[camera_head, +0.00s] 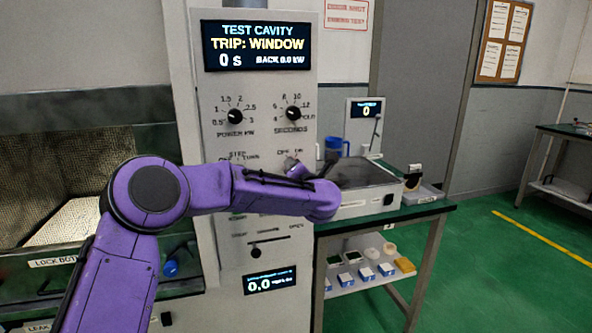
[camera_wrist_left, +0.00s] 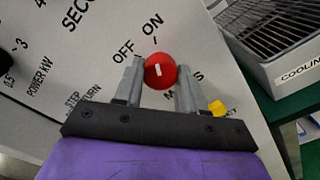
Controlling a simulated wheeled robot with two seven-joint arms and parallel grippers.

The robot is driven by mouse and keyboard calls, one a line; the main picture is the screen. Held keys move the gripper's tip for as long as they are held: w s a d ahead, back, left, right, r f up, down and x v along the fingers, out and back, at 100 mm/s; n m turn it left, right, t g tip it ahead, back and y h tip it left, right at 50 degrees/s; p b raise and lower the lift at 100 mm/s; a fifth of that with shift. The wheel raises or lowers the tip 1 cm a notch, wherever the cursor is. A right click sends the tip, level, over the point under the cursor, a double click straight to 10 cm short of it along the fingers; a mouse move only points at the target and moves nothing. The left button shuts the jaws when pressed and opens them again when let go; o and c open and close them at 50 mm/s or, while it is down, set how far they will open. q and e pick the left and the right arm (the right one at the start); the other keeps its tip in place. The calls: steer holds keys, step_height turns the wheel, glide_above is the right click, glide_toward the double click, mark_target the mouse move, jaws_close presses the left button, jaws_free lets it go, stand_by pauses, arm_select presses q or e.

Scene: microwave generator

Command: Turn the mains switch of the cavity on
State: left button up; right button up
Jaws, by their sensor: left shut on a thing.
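The mains switch (camera_wrist_left: 160,71) is a round red knob with a short white mark, under OFF and ON labels in the left wrist view. The mark stands nearly upright in that view, roughly in line with the ON tick. My left gripper (camera_wrist_left: 158,77) has one finger on each side of the knob and is shut on it. In the head view my purple left arm crosses the tall control panel (camera_head: 223,140), and the gripper (camera_head: 297,170) is at the OFF/ON labels. The red knob is hidden there. The panel's display (camera_head: 257,46) reads TRIP: WINDOW. My right gripper is out of view.
Power and seconds dials (camera_head: 293,114) sit above the gripper. A yellow part (camera_wrist_left: 217,108) is close to the right finger. A cooling tray (camera_head: 360,174) and a blue jug (camera_head: 334,148) stand on the bench right of the panel. An open cavity (camera_head: 70,225) is at left.

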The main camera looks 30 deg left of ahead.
arm_select(q)
steer(key=shift+f, duration=0.15)
steer(key=o, duration=1.1)
steer(key=shift+d, duration=0.1)
steer(key=b+v, duration=0.2)
steer(key=v, duration=0.8)
steer(key=shift+s+b, duration=0.3)
steer(key=shift+b, duration=0.05)
